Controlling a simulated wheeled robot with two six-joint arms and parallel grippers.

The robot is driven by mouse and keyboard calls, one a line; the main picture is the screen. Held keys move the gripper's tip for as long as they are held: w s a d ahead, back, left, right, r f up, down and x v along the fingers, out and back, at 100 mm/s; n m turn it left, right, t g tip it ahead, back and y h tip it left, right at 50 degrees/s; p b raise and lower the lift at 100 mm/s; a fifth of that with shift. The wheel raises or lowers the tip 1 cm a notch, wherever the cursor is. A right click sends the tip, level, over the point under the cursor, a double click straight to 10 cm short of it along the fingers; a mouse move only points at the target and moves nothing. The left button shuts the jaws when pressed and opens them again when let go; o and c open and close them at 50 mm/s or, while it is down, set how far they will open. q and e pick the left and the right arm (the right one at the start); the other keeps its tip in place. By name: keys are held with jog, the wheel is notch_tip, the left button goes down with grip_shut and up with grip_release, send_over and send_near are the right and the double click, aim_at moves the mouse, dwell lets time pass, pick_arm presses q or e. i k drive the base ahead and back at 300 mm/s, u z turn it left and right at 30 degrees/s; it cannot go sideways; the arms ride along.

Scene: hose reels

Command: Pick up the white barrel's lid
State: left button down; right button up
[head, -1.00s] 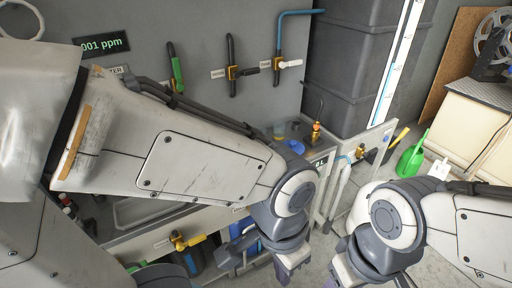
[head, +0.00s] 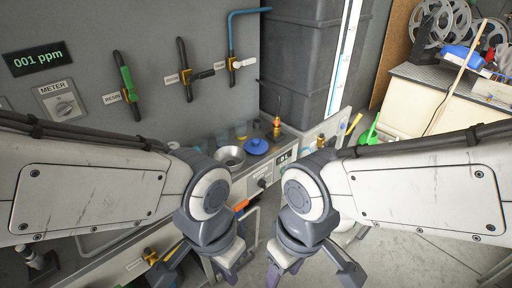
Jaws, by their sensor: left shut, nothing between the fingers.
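A small white piece (head: 350,236) shows beneath my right forearm in the head view. It may be part of the white barrel, but my arm covers most of it, and I cannot make out a lid. My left gripper (head: 226,270) is low in the view, left of the white piece, shut and empty. My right gripper (head: 308,272) is at the bottom edge, just left of and nearer than the white piece.
A bench with a metal funnel-like bowl (head: 229,157), a blue lid-like disc (head: 257,146) and a brass fitting (head: 277,127) stands behind my grippers. Valve handles (head: 186,77) line the wall. A pale cabinet (head: 440,105) with reels is at right. Floor (head: 430,258) shows clear at lower right.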

aim_at(254, 146)
jog(key=z, duration=0.3)
jog(key=i, duration=1.4)
jog(key=z, duration=0.55)
